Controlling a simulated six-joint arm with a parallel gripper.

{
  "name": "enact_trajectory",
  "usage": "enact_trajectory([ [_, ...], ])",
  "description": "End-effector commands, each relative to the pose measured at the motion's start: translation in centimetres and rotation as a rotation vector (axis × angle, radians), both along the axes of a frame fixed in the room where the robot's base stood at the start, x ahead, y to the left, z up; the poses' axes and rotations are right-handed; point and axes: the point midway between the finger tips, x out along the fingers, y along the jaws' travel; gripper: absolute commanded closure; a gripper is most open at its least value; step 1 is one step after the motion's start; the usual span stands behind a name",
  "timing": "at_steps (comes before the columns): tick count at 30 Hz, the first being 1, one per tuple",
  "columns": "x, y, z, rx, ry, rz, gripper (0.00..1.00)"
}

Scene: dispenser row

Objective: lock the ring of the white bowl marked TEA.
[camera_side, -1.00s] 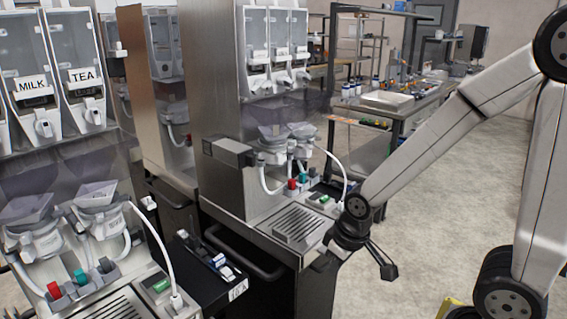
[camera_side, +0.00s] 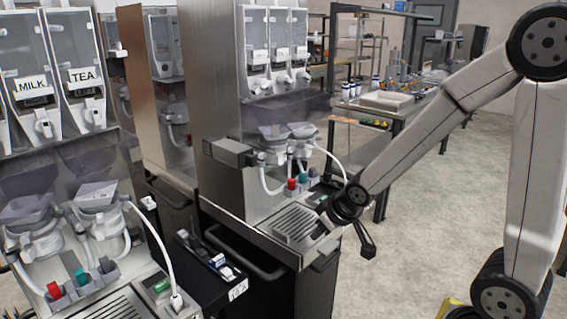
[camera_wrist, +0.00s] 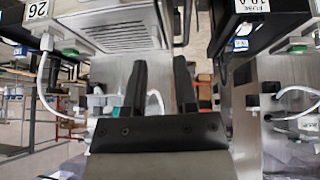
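The TEA label (camera_side: 81,77) is on a clear canister (camera_side: 75,45) at the left of the side view, beside a MILK canister (camera_side: 28,55). In the side view my wrist is by the middle machine's drip tray, well right of the TEA bowl.
The middle machine (camera_side: 218,95) has similar canisters, bowls and a drip grate (camera_side: 297,222). A curved white hose (camera_side: 155,240) rises in front of the left machine. A black shelf (camera_side: 205,262) juts out between the machines. The floor (camera_side: 420,220) at right is open.

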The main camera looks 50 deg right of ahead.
Motion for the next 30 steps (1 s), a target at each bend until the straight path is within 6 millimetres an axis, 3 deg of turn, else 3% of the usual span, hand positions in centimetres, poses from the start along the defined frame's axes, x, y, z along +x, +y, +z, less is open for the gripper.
enact_trajectory([
  [6, 4.9, -4.2, 2.7, -0.030, -0.259, 0.005, 0.65],
  [15, 9.0, -8.6, 7.1, -0.016, -0.581, 0.087, 0.65],
  [22, 9.9, -11.0, 10.1, 0.046, -0.788, 0.195, 0.65],
  [30, 8.8, -12.7, 12.6, 0.158, -0.953, 0.335, 0.65],
])
